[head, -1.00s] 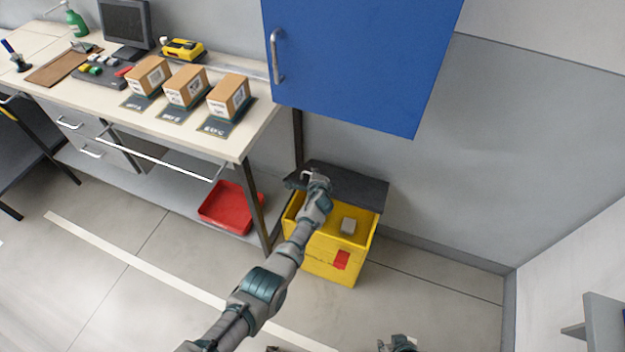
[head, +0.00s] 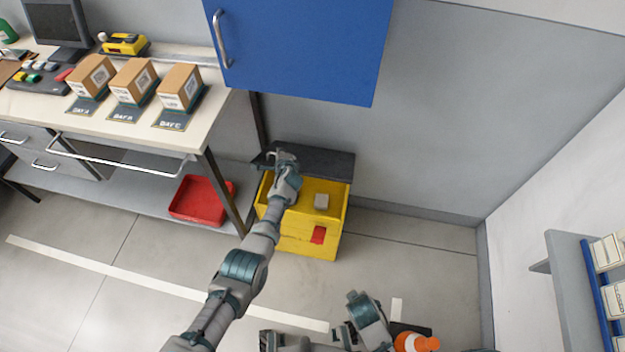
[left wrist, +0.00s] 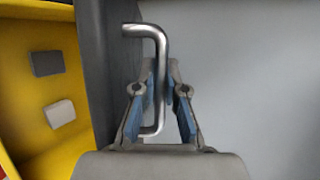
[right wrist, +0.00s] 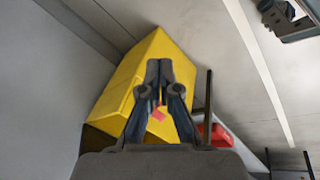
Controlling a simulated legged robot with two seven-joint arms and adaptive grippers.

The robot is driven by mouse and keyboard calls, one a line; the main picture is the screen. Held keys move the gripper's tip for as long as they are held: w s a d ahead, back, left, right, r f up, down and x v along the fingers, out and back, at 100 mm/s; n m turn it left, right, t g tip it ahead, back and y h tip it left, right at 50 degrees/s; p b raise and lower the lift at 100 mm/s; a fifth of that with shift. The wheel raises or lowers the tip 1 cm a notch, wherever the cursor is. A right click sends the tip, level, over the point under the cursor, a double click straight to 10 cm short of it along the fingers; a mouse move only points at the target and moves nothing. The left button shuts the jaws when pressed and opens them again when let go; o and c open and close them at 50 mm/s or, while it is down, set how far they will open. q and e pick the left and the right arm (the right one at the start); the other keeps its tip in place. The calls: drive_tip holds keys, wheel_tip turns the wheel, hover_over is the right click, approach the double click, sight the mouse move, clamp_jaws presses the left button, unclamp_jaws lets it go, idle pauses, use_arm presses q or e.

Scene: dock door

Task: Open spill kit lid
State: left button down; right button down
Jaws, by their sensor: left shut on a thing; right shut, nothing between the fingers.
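The spill kit is a yellow box (head: 296,238) with a red patch on its front, on the floor under the blue cabinet. Its dark grey lid (head: 325,163) stands raised at the back, and the inside shows with a grey block (head: 321,201) in it. My left gripper (head: 283,160) is at the lid. In the left wrist view its fingers (left wrist: 160,85) are shut on the metal lid handle (left wrist: 158,50). My right gripper (right wrist: 165,75) is shut and empty in the right wrist view, with the yellow box (right wrist: 150,65) beyond it. In the head view the right fingertips are hard to make out.
A workbench (head: 215,115) with several cardboard boxes stands left of the kit. A red tray (head: 190,198) lies on its lower shelf. The blue cabinet (head: 300,50) hangs above. An orange-and-white object (head: 415,342) is at the bottom right. Floor right of the kit is clear.

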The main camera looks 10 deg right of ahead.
use_arm(q)
drive_tip(key=shift+s+d, duration=0.1)
drive_tip(key=shift+d, duration=0.25)
use_arm(e)
drive_tip(key=w+a+f+n+t+h, duration=0.2)
drive_tip(key=w+a+n+h, duration=0.1)
drive_tip(key=w+n, duration=0.3)
drive_tip(key=w+a+f+n+t+h, duration=0.2)
drive_tip(key=w+a+n, duration=0.2)
drive_tip(key=w+n, duration=0.15)
drive_tip(key=w+a+r+n+t, duration=0.2)
drive_tip(key=w+r+n+t, duration=0.2)
drive_tip(key=w+n+t, duration=0.25)
drive_tip(key=w+a+r+n+t, duration=0.3)
drive_tip(key=w+r+n+t, duration=0.2)
drive_tip(key=w+n, duration=0.3)
drive_tip(key=r+x, duration=0.2)
drive_tip(key=x, duration=1)
drive_tip(key=shift+s+r, duration=0.2)
drive_tip(key=shift+r, duration=0.2)
drive_tip(key=shift+d+r, duration=0.1)
